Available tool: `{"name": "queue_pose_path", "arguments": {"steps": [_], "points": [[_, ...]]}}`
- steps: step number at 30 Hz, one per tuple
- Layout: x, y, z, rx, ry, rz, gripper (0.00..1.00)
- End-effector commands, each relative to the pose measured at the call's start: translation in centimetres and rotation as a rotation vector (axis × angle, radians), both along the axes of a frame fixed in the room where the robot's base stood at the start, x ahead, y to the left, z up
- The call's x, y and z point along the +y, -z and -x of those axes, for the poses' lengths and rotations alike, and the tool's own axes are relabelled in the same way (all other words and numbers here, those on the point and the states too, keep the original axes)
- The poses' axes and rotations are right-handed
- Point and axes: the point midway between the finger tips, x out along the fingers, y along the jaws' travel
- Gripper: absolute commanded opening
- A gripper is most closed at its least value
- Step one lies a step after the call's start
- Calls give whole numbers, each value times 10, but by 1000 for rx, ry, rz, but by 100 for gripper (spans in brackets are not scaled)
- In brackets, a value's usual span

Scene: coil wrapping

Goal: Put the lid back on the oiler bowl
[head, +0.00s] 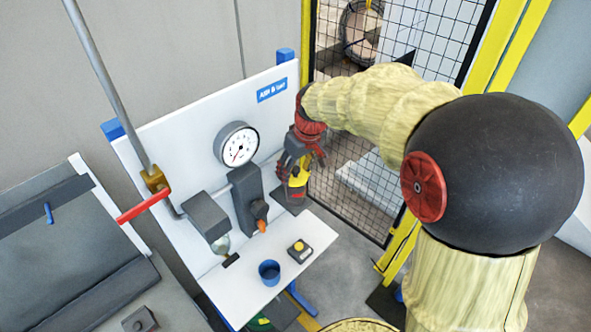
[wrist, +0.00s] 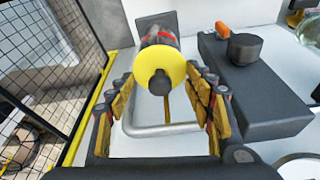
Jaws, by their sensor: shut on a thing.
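The yellow round lid (wrist: 172,68) with a dark knob faces the camera in the wrist view. It also shows as a yellow piece under my gripper in the head view (head: 300,179). My gripper (head: 294,168) is at the right side of the white panel, its fingers (wrist: 163,80) closed on either side of the lid. A dark cylinder with red and pale bands (wrist: 157,36), probably the oiler bowl, is behind the lid in the wrist view, over a dark plate (wrist: 145,20). The lid hides much of it, and I cannot tell whether they touch.
Left of my gripper are a dark regulator block (head: 246,196) with an orange knob, a gauge (head: 236,146) and a red lever (head: 143,206). A blue cup (head: 269,272) and a small black-yellow box (head: 299,251) stand on the white shelf. A mesh fence (head: 345,130) stands close on the right.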

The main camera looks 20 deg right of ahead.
Motion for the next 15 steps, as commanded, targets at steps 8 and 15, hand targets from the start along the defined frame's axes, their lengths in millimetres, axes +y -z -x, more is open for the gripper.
{"name": "queue_pose_path", "arguments": {"steps": [8,15], "points": [[0,0,0,0,0,0,62],[0,0,0,0,0,0,74]]}}
